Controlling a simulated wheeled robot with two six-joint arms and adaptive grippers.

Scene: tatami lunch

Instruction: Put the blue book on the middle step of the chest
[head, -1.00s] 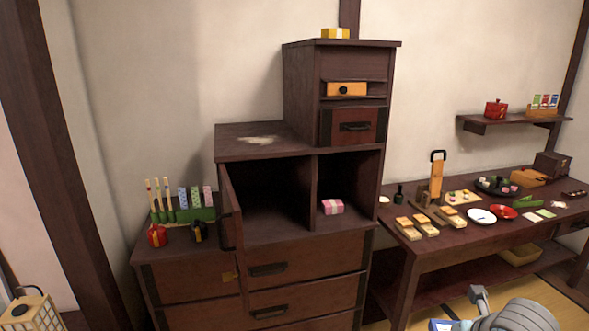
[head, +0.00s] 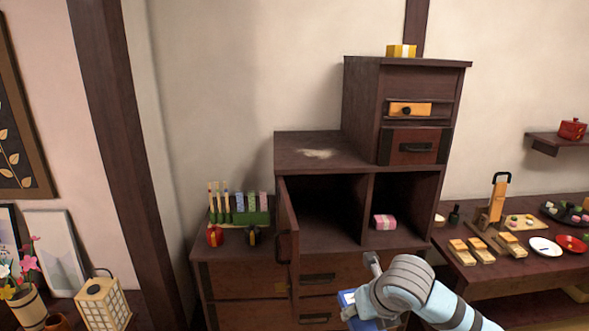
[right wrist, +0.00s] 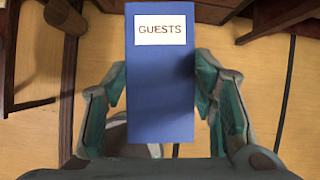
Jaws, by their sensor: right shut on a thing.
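The blue book (right wrist: 160,100), with a white label reading GUESTS, is held upright in the right wrist view. My right gripper (right wrist: 161,82) has its fingers on both sides of it. In the head view a part of the blue book (head: 346,298) shows at the bottom, in front of the chest's lower drawers. The stepped chest (head: 325,255) is dark wood. Its middle step (head: 345,150) is bare except for a pale patch (head: 316,153). My left gripper is in no view.
A hinged door (head: 288,235) stands open at the left compartment. A pink box (head: 384,221) sits in the right compartment. A yellow box (head: 401,50) is on the top step. The low step holds a green rack (head: 252,217) and small items. A table (head: 520,268) with food stands right.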

